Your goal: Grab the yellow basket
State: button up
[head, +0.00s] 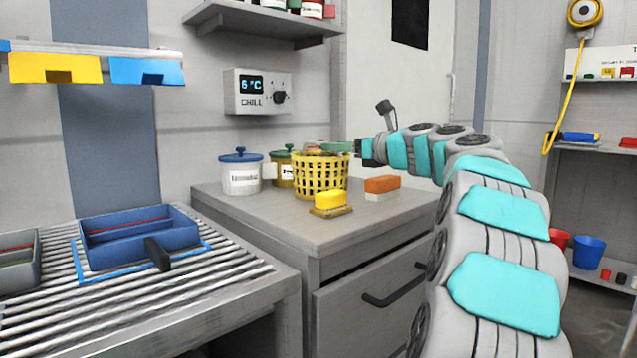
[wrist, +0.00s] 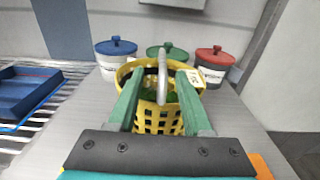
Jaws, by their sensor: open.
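The yellow basket (head: 321,177) is a perforated round basket standing upright on the grey counter in the head view. In the wrist view the basket (wrist: 158,122) has a grey arched handle (wrist: 162,78) over its top, and something green lies inside. My gripper (wrist: 160,78) is open, its two green fingers on either side of the handle, with gaps visible between fingers and handle. In the head view my gripper (head: 338,147) reaches in from the right at the height of the basket's top. Contact with the rim cannot be told.
A blue-lidded white jar (head: 240,175) and a green-lidded jar (head: 281,168) stand beside the basket; a red-lidded jar (wrist: 214,66) stands behind right. A blue tray (head: 140,238) is on the slatted rack.

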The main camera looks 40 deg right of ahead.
aim_at(309, 143)
jog(key=w, duration=0.2)
jog(key=shift+w+f, duration=0.2)
jog(key=shift+w, duration=0.1)
jog(key=shift+w+r+b, duration=0.1)
jog(key=shift+w+b, duration=0.3)
jog(key=shift+w, duration=1.75)
jog(key=shift+c, duration=0.2)
grip_shut()
jog(key=shift+r, duration=0.1)
